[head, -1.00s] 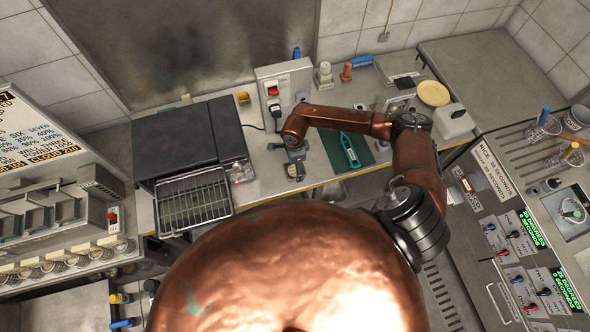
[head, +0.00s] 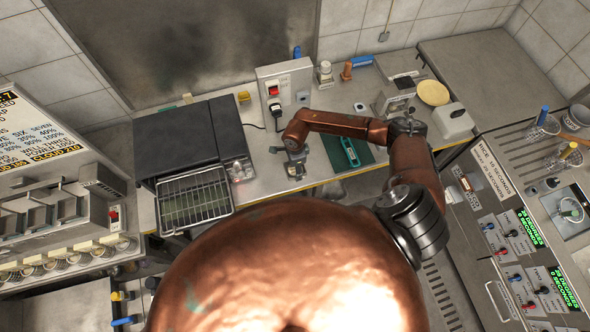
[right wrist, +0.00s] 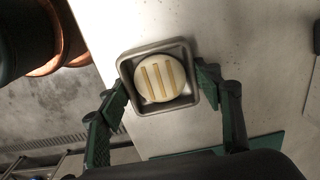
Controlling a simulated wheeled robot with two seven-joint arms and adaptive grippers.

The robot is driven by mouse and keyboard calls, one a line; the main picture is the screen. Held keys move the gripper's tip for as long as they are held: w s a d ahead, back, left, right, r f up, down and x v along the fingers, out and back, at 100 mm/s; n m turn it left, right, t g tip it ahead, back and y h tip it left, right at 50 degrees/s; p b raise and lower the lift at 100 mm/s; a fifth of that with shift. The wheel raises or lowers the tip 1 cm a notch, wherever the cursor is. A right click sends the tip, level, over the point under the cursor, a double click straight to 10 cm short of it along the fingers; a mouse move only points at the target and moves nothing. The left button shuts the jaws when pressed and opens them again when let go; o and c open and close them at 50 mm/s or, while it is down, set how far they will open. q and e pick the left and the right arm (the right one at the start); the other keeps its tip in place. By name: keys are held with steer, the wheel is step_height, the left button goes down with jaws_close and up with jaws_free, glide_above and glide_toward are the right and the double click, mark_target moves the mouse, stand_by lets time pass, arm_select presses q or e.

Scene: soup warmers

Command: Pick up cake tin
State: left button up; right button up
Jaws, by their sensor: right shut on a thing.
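The cake tin (right wrist: 150,50) is a small square metal tin with a round, pale, striped cake (right wrist: 160,79) in it. It shows in the right wrist view, above the light worktop. My right gripper (right wrist: 161,88) has its green fingers on two opposite sides of the tin, shut on it. In the head view my right gripper (head: 294,168) is at the front part of the back counter, where the tin is too small and covered to make out well. I cannot tell whether the tin touches the counter. My left gripper is not in view.
A dark oven-like box (head: 185,140) with a wire rack (head: 193,200) stands to the left of the gripper. A grey switch box (head: 285,92) is behind it. A green mat (head: 338,145) with a teal tool lies to the right. The counter's yellow front edge (head: 310,186) is close.

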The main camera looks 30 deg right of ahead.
steer(key=c, duration=0.6)
steer(key=shift+c, duration=0.5)
steer(key=shift+r, duration=0.1)
